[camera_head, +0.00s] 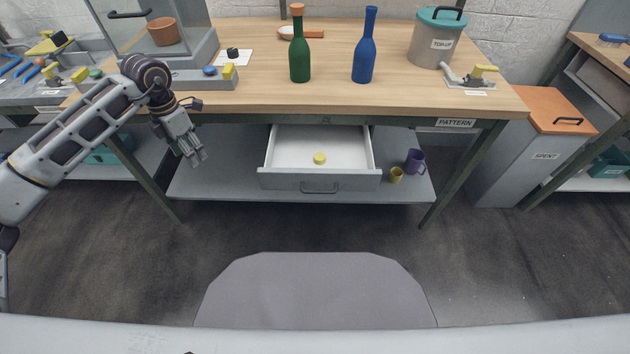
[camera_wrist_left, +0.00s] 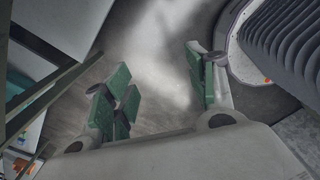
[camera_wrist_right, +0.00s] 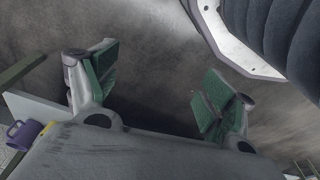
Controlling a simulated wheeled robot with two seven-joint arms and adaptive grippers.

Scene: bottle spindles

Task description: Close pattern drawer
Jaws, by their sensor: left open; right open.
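The pattern drawer (camera_head: 319,182) is pulled out under the workbench. It is a pale grey tray with a dark handle (camera_head: 320,188) on its front, and a yellow round piece (camera_head: 319,158) lies inside. The "PATTERN" label (camera_head: 455,123) is on the table's front edge, to the right. My left gripper (camera_head: 197,158) is in front of the bench, left of the drawer and apart from it. Its fingers are open and empty in the left wrist view (camera_wrist_left: 165,95). My right gripper is outside the head view. In the right wrist view (camera_wrist_right: 160,90) it is open and empty above the floor.
A green bottle (camera_head: 300,55), a blue bottle (camera_head: 364,50) and a "TOP-UP" canister (camera_head: 436,40) stand on the wooden tabletop (camera_head: 270,98). A purple mug (camera_head: 414,160) and a yellow cup (camera_head: 396,175) sit on the lower shelf right of the drawer. The floor ahead of the drawer is clear.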

